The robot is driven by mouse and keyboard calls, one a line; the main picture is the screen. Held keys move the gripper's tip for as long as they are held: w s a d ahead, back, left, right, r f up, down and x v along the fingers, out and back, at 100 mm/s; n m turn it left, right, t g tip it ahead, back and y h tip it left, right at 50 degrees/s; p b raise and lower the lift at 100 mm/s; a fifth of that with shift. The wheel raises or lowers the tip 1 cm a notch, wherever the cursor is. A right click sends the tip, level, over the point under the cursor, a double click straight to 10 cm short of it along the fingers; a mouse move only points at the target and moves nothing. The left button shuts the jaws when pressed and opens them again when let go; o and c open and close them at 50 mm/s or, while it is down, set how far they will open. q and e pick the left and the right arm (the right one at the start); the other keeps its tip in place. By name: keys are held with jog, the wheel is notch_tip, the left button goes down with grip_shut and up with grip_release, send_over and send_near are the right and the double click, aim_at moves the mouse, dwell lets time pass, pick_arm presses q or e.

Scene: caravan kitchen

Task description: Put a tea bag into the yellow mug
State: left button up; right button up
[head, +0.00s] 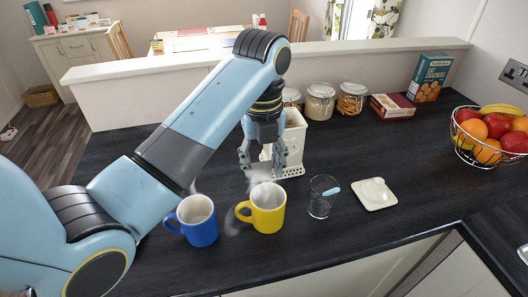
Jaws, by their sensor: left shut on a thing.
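The yellow mug (267,212) stands upright on the dark counter, with steam rising from it. My left gripper (263,168) points down behind and above the mug, in front of a tall cream dispenser (295,137) with a perforated tray at its foot. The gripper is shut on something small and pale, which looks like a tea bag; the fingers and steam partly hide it. It is apart from the mug in the picture. The mug's contents are not clear. My right gripper is not in view.
To the right are a clear glass (319,207) and a white dish (361,200). Jars (319,106), boxes (428,78) and a fruit bowl (470,161) stand farther back. The front right counter is clear.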

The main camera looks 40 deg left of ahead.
pick_arm(q)
jog(key=shift+s, duration=0.1)
jog(key=o, duration=0.8)
jog(key=shift+c, duration=0.2)
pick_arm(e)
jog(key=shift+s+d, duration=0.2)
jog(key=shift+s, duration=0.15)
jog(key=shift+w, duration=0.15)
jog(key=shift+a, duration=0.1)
